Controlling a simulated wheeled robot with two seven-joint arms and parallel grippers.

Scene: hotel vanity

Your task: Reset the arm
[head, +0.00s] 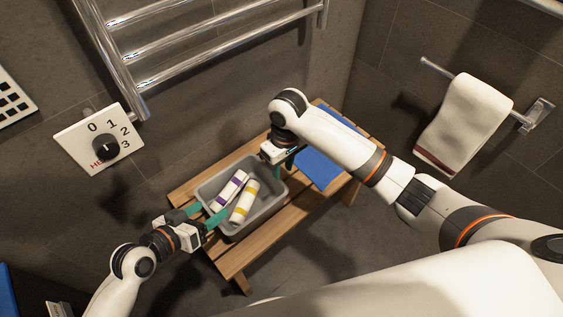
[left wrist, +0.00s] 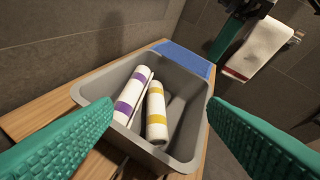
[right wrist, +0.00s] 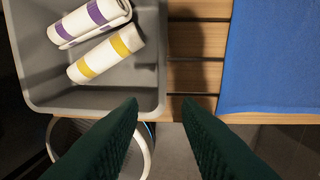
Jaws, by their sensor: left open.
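My left gripper (head: 212,214) is open at the lower left side of the grey bin, with its teal fingers spread wide and nothing between them in the left wrist view (left wrist: 158,120). My right gripper (head: 285,160) is beyond the bin's upper right side; its two dark green fingers are apart and empty in the right wrist view (right wrist: 161,105). The grey bin (left wrist: 205,120) holds two rolled white towels, one with purple bands (head: 230,188) and one with yellow bands (head: 244,202). They lie side by side.
The bin sits on a slatted wooden bench (head: 237,262), beside a blue cloth (head: 318,168). A chrome rail rack (head: 170,72) and a dial panel (head: 98,140) are on the left wall. A white towel (head: 463,122) hangs at right. A white ring (right wrist: 146,150) shows below the bench edge.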

